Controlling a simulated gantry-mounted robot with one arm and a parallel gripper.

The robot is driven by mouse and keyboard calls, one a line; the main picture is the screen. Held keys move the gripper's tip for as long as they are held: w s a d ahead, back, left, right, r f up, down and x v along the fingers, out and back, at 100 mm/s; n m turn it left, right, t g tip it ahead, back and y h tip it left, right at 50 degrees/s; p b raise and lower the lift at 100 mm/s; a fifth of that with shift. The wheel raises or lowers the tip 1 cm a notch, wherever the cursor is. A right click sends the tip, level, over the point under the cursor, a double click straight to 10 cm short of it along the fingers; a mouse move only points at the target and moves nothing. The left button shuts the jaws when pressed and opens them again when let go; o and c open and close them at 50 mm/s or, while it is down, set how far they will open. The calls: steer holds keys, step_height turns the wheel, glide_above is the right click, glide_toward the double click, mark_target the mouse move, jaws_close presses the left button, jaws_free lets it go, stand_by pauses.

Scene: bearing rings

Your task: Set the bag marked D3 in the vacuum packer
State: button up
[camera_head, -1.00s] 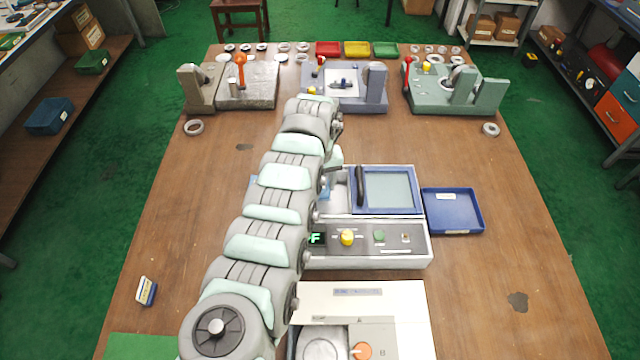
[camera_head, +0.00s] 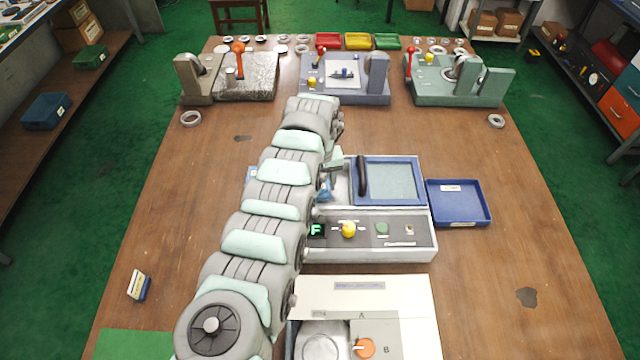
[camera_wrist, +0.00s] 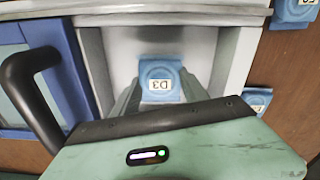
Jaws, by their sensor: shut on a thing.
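The blue bag marked D3 (camera_wrist: 160,70) is between the fingertips of my gripper (camera_wrist: 160,88) in the wrist view, its label facing the camera. My gripper is shut on it. The bag is over or inside the metal-lined chamber (camera_wrist: 115,48) of the vacuum packer (camera_wrist: 240,70); I cannot tell whether it touches the floor. In the head view the vacuum packer (camera_head: 400,250) stands mid-table, its blue-framed lid (camera_head: 425,183) swung to the right. My arm partly covers the chamber there, and a bit of blue (camera_head: 325,190) shows beside the arm.
Other blue labelled bags lie at the upper right (camera_wrist: 295,10) and right (camera_wrist: 258,100) in the wrist view. The lid's black handle (camera_wrist: 30,80) is close on the left. An empty blue tray (camera_head: 458,205) sits right of the packer. A cream machine (camera_head: 400,300) stands in front.

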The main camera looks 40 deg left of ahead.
steer(key=shift+f, duration=0.45)
steer(key=o, duration=1.5)
steer(key=shift+o, duration=0.2)
step_height(320, 180, up, 11)
steer(key=p, duration=0.1)
